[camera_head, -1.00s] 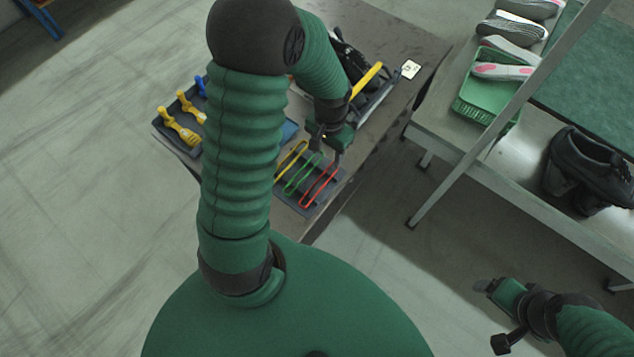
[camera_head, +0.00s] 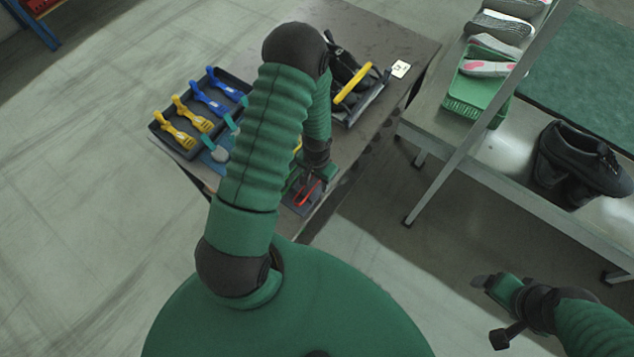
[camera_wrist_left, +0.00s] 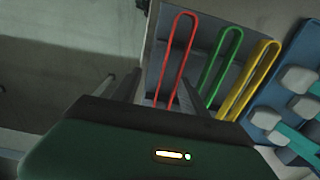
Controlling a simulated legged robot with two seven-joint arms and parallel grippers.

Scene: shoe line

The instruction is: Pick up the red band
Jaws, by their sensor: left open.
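The red band (camera_head: 308,194) is a thin long loop lying in a grey tray, mostly hidden by my left gripper in the head view. In the left wrist view the red band (camera_wrist_left: 177,55) is the leftmost of the bands, beside a green band (camera_wrist_left: 224,62) and a yellow band (camera_wrist_left: 252,78). My left gripper (camera_head: 311,182) is open and low over the tray, close to the red band. My right gripper (camera_head: 494,311) is open and empty at lower right.
A dark tray (camera_head: 153,126) with yellow and blue tools is on the table's left. A bench (camera_head: 425,115) with insoles and dark shoes (camera_head: 580,160) stands right.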

